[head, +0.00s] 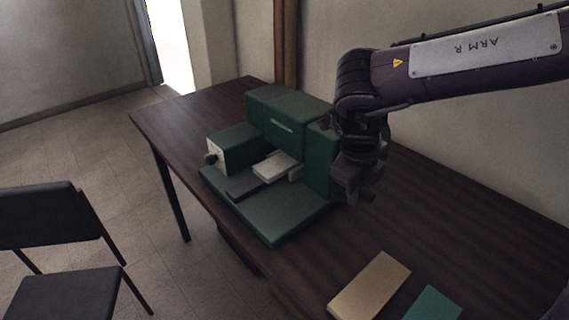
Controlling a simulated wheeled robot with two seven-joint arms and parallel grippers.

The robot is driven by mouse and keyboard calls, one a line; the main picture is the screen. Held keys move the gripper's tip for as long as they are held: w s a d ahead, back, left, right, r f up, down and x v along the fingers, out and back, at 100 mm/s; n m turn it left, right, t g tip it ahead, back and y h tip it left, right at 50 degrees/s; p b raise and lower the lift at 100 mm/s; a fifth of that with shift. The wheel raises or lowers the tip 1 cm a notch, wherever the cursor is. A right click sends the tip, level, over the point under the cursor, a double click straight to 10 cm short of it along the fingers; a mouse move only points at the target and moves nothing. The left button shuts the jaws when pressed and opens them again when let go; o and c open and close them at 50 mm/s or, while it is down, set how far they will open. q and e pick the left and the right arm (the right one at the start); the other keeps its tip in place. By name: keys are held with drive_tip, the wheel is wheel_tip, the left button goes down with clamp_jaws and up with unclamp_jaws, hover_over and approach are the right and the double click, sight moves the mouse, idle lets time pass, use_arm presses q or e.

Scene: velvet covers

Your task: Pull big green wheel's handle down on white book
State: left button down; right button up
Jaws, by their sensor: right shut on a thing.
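A green machine (290,215) with a flat bed and a tall back block stands on the dark wooden table. The white book (275,165) lies flat on the machine's bed, in front of the back block. My right gripper (352,192) is at the machine's right side, pointing down, and is shut on the handle. The handle and the big green wheel are hidden behind my gripper and wrist, so the handle's angle cannot be told. My left gripper is out of view.
A tan book (370,286) and a teal book (434,303) lie on the table's near right part. A small dark knob (211,158) sticks out of the machine's left block. Black chairs (45,215) stand on the floor at left. A wall runs behind the table.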

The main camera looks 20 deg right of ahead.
drive_tip(key=shift+f, duration=0.1)
drive_tip(key=shift+f+b, duration=0.45)
drive_tip(key=shift+f, duration=0.15)
drive_tip(key=shift+d+f+b, duration=0.1)
drive_tip(key=shift+f+b, duration=0.3)
drive_tip(key=shift+f, duration=0.15)
drive_tip(key=shift+d+f+b, duration=0.15)
drive_tip(key=shift+f+b, duration=0.2)
